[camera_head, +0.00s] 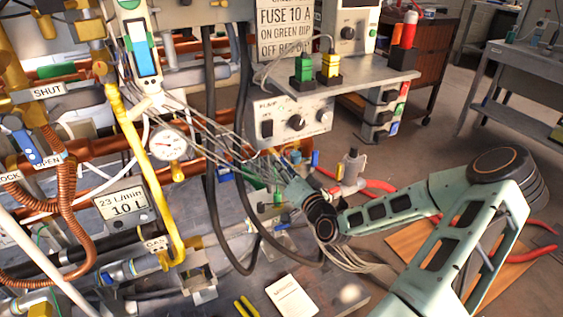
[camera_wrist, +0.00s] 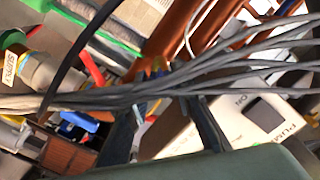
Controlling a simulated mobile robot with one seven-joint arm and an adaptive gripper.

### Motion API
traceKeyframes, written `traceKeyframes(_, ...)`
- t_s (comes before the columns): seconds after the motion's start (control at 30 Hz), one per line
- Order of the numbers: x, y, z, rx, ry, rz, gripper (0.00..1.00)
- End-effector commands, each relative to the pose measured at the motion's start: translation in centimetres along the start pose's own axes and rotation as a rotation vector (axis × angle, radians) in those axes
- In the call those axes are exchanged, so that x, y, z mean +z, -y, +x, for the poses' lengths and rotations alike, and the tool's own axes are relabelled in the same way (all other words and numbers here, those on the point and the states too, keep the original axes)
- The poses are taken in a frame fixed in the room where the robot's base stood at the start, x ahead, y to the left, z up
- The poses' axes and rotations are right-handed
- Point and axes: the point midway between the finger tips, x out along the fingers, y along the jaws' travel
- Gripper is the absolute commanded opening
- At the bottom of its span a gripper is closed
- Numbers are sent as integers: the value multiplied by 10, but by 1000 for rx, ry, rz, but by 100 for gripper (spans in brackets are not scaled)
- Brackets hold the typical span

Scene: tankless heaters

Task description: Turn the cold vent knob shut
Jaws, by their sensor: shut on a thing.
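My gripper (camera_wrist: 160,105) shows in the wrist view as two dark fingers with a gap between them. A bundle of grey cables (camera_wrist: 110,98) crosses in front of the fingertips. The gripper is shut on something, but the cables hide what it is. In the head view, my arm comes in from the lower right and its end is among the same cables (camera_head: 222,137), below the pump control box. No knob marked as the cold vent can be made out. A blue lever (camera_head: 23,147) stands at the far left between SHUT and OPEN labels, well away from my gripper.
The pump control box (camera_head: 294,123) hangs under a grey shelf (camera_head: 380,76) close above my gripper. Black hoses (camera_head: 211,150) and a yellow pipe (camera_head: 130,140) run down to its left. A notepad (camera_head: 291,297) lies on the bench.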

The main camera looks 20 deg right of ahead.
Motion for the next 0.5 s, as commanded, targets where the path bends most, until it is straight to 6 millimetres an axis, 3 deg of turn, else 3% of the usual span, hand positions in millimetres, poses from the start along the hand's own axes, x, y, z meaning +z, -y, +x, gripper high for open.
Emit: traceKeyframes(0.5, 0, 1, 0, 1, 1, 493, 0)
